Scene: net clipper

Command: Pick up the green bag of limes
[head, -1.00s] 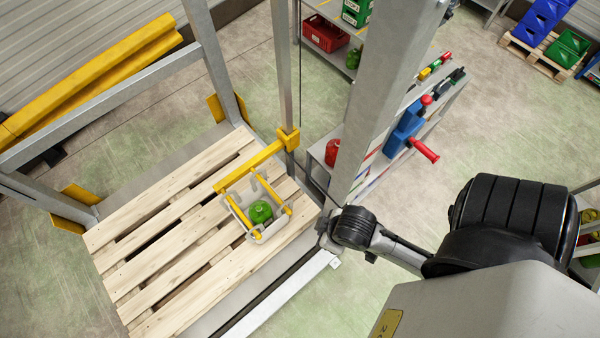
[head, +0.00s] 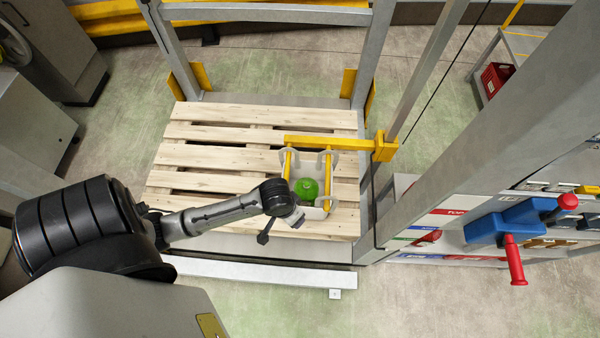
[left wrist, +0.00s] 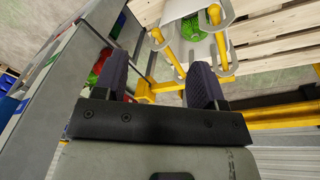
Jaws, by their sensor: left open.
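The green bag of limes (head: 306,189) lies in a small pale tray (head: 325,166) with yellow bars, over the near right part of a wooden pallet. My left gripper (head: 292,219) is beside the bag, at the tray's near left corner. In the left wrist view, the left gripper (left wrist: 160,65) is open and nothing shows between its fingers. My right gripper is not in view.
A yellow arm (head: 325,142) runs from a post to the tray. Grey posts (head: 430,75) stand to the right. A blue box with red handles (head: 505,222) is on a panel at the right. The left part of the pallet (head: 205,157) is bare.

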